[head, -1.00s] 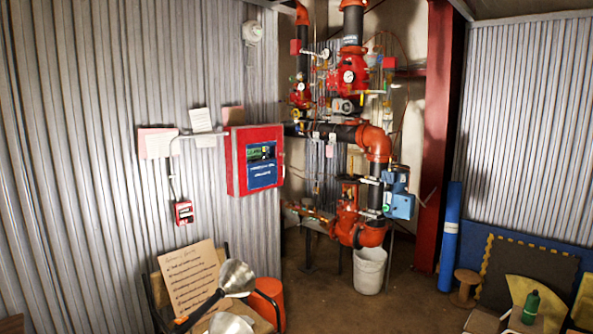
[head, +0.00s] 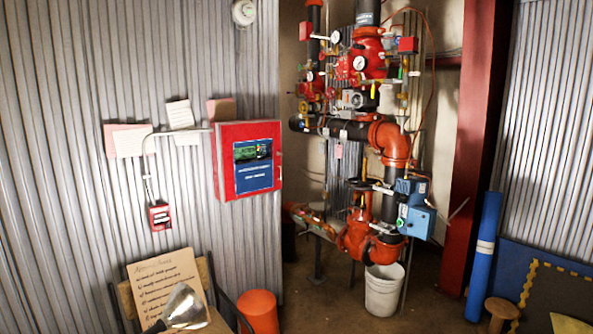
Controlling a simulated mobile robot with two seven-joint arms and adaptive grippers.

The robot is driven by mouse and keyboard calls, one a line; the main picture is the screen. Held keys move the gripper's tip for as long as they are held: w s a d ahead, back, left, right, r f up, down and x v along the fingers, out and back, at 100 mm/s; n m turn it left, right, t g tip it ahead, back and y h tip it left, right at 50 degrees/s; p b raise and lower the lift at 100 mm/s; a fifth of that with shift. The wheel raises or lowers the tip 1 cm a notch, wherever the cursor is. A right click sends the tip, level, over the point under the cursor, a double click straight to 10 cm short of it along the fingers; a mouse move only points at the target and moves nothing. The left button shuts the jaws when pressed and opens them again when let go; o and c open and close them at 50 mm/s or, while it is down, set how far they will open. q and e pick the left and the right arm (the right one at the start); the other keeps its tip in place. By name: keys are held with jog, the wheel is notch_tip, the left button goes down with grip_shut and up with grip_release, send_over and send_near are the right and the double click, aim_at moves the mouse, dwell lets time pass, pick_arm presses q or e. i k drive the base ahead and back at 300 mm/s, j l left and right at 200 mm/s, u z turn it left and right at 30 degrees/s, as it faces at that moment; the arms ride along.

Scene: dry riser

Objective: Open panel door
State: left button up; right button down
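The red alarm panel (head: 249,160) hangs on the corrugated metal wall, left of the pipework. Its front door looks shut, with a window showing a green display and a blue label. None of my grippers shows in the head view, so I cannot tell how they stand.
A chair (head: 212,300) holding a handwritten board (head: 168,285) and a metal lamp-like object (head: 184,306) stands below the panel, beside an orange bucket (head: 259,311). Red valves and pipes (head: 390,142) and a white bucket (head: 384,290) stand right. Some floor (head: 325,300) is clear.

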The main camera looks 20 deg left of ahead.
aim_at(245, 180)
jog(key=i, duration=1.55)
